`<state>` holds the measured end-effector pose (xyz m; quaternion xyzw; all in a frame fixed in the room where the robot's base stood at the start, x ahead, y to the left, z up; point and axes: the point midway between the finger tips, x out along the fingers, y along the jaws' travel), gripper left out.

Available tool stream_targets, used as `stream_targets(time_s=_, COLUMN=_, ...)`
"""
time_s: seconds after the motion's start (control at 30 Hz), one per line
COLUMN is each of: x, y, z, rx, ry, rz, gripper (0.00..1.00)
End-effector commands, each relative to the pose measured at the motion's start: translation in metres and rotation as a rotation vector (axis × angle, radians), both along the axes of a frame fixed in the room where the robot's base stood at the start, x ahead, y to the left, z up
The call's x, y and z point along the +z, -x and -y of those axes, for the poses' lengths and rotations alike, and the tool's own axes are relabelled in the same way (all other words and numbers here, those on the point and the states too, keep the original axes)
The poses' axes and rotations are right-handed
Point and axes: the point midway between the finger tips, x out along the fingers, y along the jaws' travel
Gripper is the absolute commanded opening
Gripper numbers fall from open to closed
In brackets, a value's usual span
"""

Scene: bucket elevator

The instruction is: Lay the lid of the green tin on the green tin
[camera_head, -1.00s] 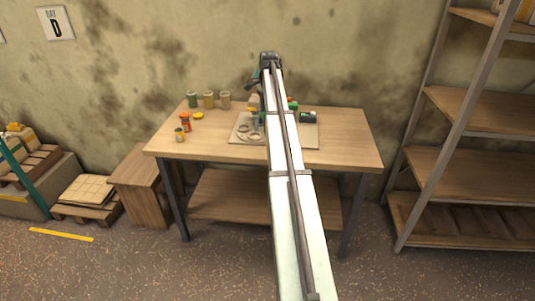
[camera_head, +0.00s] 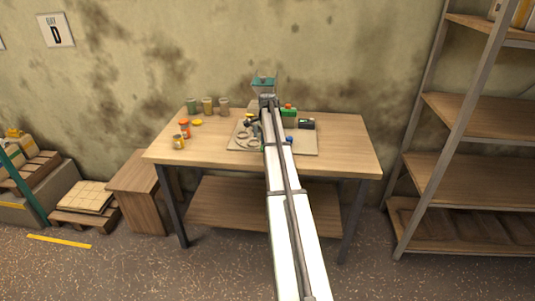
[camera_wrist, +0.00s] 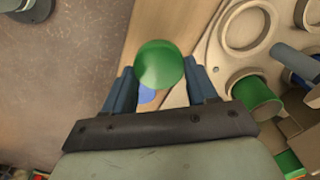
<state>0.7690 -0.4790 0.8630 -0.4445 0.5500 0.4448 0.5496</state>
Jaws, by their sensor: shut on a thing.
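In the wrist view my gripper (camera_wrist: 158,70) is shut on a round, domed green lid (camera_wrist: 160,60), one finger at each side. The lid is held over the wooden table near its edge, with a blue round thing (camera_wrist: 148,95) partly hidden beneath it. In the wrist view a green cylinder (camera_wrist: 262,97) stands on the board to the right of my gripper. My arm hides the gripper and lid in the head view.
A tan board (camera_head: 305,145) with ring-shaped parts (camera_head: 245,137) lies mid-table. Orange (camera_head: 185,129) and amber (camera_head: 178,142) jars stand at left. The table's right side (camera_head: 350,145) is clear.

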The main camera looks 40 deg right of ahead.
Motion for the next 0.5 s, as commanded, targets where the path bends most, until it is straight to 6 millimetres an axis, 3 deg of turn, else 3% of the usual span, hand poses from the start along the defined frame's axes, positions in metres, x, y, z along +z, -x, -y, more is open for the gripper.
stream_targets(time_s=0.27, x=-0.014, y=0.0, z=0.0, rx=0.0, ry=0.0, rz=0.001, gripper=0.3)
stream_targets(time_s=0.5, x=-0.043, y=0.0, z=0.0, rx=0.0, ry=0.0, rz=0.0, gripper=0.3)
